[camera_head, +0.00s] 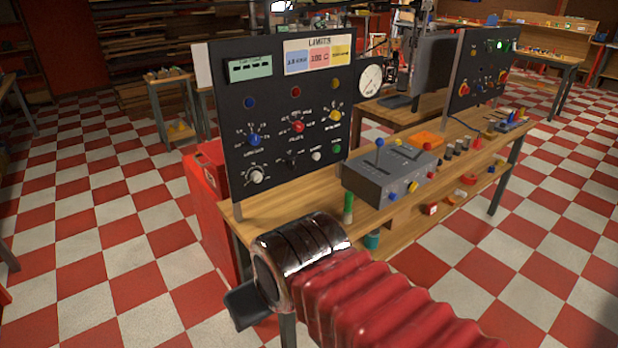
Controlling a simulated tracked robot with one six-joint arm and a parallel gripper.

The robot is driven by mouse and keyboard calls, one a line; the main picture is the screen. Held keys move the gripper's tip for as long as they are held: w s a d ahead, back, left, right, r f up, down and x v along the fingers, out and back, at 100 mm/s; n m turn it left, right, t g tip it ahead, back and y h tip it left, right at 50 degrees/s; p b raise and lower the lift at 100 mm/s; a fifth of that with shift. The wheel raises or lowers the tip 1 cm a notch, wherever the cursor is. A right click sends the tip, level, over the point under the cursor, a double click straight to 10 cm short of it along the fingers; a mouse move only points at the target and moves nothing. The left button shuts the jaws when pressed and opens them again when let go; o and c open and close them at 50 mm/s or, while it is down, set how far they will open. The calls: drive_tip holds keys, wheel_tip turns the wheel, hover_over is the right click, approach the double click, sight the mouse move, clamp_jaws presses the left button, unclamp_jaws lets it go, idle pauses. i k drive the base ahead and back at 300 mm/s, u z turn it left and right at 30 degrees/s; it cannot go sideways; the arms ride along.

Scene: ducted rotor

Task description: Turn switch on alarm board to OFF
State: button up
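A black upright board (235,113) headed "LIMITS" stands at the near end of the wooden bench. It bears blue (254,139), red (298,126) and yellow (335,115) knobs, with a white knob (257,176) and a small black switch (292,160) below. A second black board (465,85) stands farther right, with a lit green lamp (500,46) and red knobs. I cannot read which is the alarm board, nor any OFF mark. My gripper (250,304) is in front of and below the near board, apart from it. Only a dark part of it shows beyond my arm; its fingers are mostly hidden.
A grey control box (392,178) with colored levers sits on the bench (300,192) right of the near board. A round white gauge (370,80) is beside the board. A red cabinet (207,200) stands left of the bench.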

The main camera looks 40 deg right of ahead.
sight(291, 164)
drive_tip(key=k, duration=0.55)
drive_tip(key=z, duration=0.25)
drive_tip(key=i, duration=1.45)
drive_tip(key=u, duration=0.05)
